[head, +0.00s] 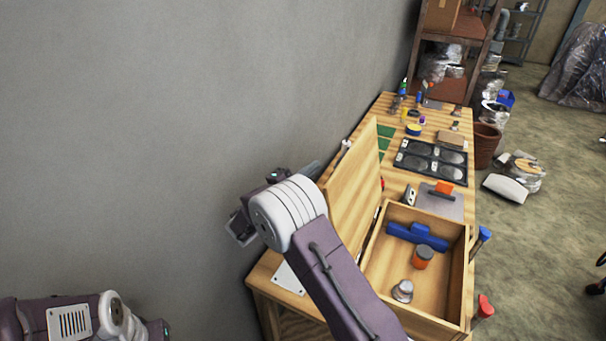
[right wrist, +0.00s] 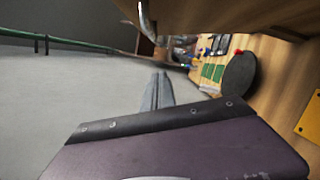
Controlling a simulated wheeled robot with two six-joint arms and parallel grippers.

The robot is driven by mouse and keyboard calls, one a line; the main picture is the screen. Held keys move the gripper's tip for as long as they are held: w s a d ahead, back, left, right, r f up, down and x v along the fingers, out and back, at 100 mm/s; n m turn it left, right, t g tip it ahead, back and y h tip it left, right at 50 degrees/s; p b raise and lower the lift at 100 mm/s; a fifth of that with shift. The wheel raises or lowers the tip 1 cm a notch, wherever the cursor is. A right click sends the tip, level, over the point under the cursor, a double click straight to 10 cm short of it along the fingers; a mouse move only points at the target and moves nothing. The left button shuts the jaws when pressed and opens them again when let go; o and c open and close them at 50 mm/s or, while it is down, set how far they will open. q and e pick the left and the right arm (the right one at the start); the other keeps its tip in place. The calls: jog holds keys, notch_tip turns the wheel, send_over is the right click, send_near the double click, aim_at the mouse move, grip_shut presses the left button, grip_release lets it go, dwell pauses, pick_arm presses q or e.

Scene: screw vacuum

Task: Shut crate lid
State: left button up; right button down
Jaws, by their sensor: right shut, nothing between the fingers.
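The open wooden crate (head: 455,285) stands on the workbench, with its lid (head: 352,190) raised upright along its left side. Inside lie a blue tool-like piece (head: 416,236), an orange-and-grey cylinder (head: 423,257) and a small metallic knob-like part (head: 403,291). My right gripper (head: 312,169) is on the wall side of the lid, shut and empty. Its closed fingers (right wrist: 158,92) also show in the right wrist view, below a wooden panel (right wrist: 225,15) that appears to be the lid. Whether they touch it I cannot tell. My left arm shows at bottom left; its gripper is out of frame.
The grey wall (head: 200,90) runs close along the left of the bench. Beyond the crate are a grey plate with an orange block (head: 444,188), a black tray with round pads (head: 432,161) and several small items. Red-handled and blue-handled tools hang at the crate's right.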

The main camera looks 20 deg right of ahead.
jog(key=d, duration=0.1)
jog(key=s+d+r+p, duration=0.1)
jog(key=d, duration=0.1)
jog(key=d+r+p, duration=0.1)
jog(key=d, duration=0.1)
jog(key=shift+s, duration=0.35)
